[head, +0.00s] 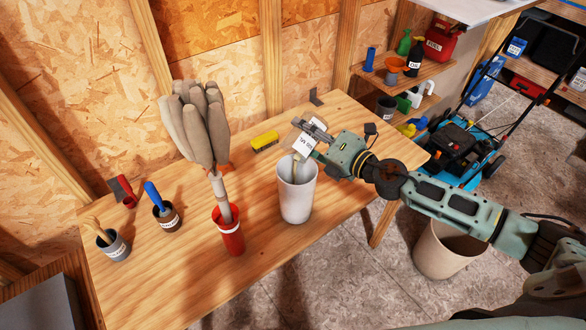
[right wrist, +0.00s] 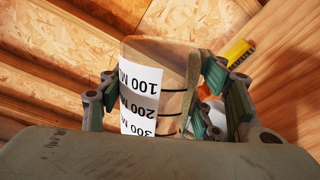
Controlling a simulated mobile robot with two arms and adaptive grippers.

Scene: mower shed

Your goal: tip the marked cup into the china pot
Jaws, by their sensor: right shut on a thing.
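The marked cup (head: 297,135) is see-through brownish with a white label. In the right wrist view the cup (right wrist: 178,52) shows the label reading 100, 200 and 300 ML, upside down. My right gripper (head: 318,137) is shut on the cup, with fingers on both sides of it. It holds the cup tipped over the mouth of the tall white china pot (head: 297,199), which stands upright on the bench. A yellowish streak shows between cup and pot mouth; I cannot tell if it is flowing contents. The pot's inside is mostly hidden. My left gripper is out of view.
On the wooden bench (head: 190,285) a red pot (head: 229,238) holds a tall bundle of grey paddle shapes, left of the white pot. A yellow block (head: 265,141) lies behind. Small tool cups stand at left. A beige bin (head: 432,255) is on the floor.

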